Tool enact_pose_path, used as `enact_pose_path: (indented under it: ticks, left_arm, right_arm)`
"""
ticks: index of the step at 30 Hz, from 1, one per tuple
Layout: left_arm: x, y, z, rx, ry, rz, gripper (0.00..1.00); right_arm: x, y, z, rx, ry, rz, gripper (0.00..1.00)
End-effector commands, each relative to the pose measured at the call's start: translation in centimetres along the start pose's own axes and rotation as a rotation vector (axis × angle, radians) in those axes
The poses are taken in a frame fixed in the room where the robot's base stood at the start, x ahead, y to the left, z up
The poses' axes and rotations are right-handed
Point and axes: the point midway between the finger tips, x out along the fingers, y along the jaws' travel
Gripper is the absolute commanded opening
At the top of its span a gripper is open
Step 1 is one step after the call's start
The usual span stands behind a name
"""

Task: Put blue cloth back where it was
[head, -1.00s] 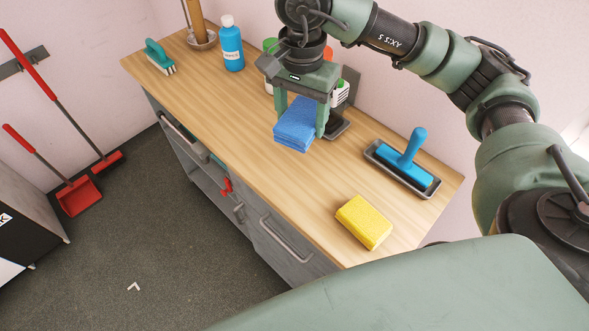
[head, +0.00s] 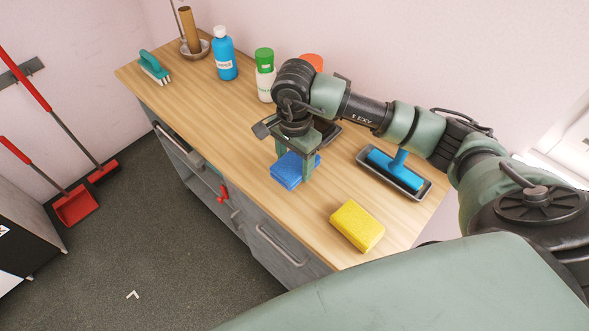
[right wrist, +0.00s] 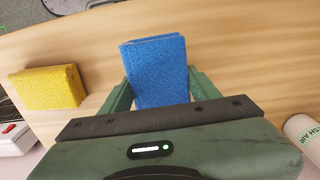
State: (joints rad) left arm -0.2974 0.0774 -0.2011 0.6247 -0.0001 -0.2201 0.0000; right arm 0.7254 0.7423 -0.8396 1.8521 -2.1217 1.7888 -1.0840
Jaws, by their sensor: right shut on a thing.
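The blue cloth (head: 287,172), a folded block, is between the fingers of my right gripper (head: 293,168) at the middle of the wooden counter. My right gripper is shut on it. In the right wrist view the blue cloth (right wrist: 158,72) sits between the two green fingers (right wrist: 158,88). It is low over the counter; I cannot tell whether it touches the wood. My left gripper is not in view.
A yellow sponge (head: 357,227) lies near the front right of the wooden counter (head: 215,115). A blue bottle (head: 224,58), a green-capped bottle (head: 264,80) and a teal brush (head: 153,65) stand farther left.

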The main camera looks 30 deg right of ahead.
Motion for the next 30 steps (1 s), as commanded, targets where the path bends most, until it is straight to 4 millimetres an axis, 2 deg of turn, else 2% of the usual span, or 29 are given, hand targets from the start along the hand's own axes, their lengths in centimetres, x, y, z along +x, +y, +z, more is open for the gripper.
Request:
enact_pose_path:
  ticks: [4,10,22,23,24,25,30]
  left_arm:
    - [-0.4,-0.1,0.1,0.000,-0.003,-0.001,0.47]
    - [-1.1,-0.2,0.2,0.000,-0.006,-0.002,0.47]
    - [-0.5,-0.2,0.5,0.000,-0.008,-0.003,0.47]
    - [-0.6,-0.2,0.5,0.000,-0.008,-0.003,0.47]
    - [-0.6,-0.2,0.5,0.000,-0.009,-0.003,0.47]
    - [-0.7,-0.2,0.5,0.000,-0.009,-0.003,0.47]
    - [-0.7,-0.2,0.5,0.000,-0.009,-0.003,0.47]
  right_arm:
    - [1.2,0.1,0.1,0.000,0.000,0.004,0.23]
    - [4.0,0.1,0.0,0.001,-0.001,0.003,0.23]
    - [4.8,0.0,0.0,-0.001,0.001,0.000,0.23]
    - [4.7,0.0,0.0,-0.001,0.001,0.000,0.67]
    - [4.7,0.0,0.0,-0.001,0.001,0.000,0.78]
    - [4.7,0.0,0.0,-0.001,0.001,0.000,0.83]
    - [4.7,0.0,0.0,-0.001,0.001,0.000,0.83]
